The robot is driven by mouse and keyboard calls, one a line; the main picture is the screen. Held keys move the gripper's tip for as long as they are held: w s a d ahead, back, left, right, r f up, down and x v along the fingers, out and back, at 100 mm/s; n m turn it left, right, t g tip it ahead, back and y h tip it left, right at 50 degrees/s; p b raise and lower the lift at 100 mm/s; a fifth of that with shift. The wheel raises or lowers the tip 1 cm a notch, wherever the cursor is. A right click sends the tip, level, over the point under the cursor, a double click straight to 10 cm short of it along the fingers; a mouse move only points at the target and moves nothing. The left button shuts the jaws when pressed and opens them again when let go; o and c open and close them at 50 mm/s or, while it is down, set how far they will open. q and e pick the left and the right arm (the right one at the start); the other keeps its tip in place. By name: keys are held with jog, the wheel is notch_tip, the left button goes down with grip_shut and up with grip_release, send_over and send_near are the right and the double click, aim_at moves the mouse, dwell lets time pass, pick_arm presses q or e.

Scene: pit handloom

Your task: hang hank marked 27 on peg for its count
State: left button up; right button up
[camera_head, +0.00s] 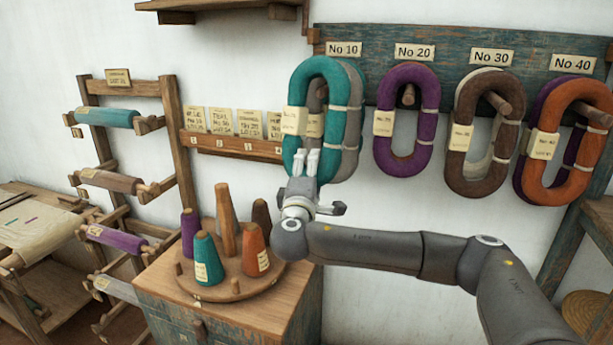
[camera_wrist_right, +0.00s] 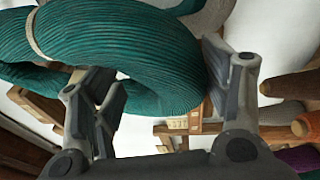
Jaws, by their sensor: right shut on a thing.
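My right gripper (camera_head: 307,163) is shut on the lower end of a teal hank (camera_head: 327,75). The hank is upright under the "No 10" plate (camera_head: 344,48), in front of a grey hank (camera_head: 353,120) and partly hiding it. I cannot tell whether it is on a peg or held in front of one. Its pale label (camera_head: 293,120) is too small to read. In the right wrist view, the fingers of the gripper (camera_wrist_right: 160,100) stand on either side of the teal hank (camera_wrist_right: 130,50). My left gripper is not in view.
A purple hank (camera_head: 384,103) hangs under "No 20", brown and pale hanks (camera_head: 463,160) under "No 30", and orange and purple hanks (camera_head: 532,180) under "No 40". Below stands a cabinet (camera_head: 235,318) with several yarn cones on a round wooden stand. A bobbin rack (camera_head: 171,110) is at left.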

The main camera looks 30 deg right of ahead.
jog(key=w+d+f+b, duration=0.2)
jog(key=w+d+b, duration=0.1)
jog(key=w+d, duration=0.1)
jog(key=shift+w+d+f, duration=0.25)
jog(key=shift+d+f, duration=0.1)
jog(key=shift+d, duration=0.25)
dwell(0.5)
jog(key=shift+a+f, duration=0.1)
jog(key=shift+f, duration=0.2)
dwell(0.4)
jog(key=o, duration=1.2)
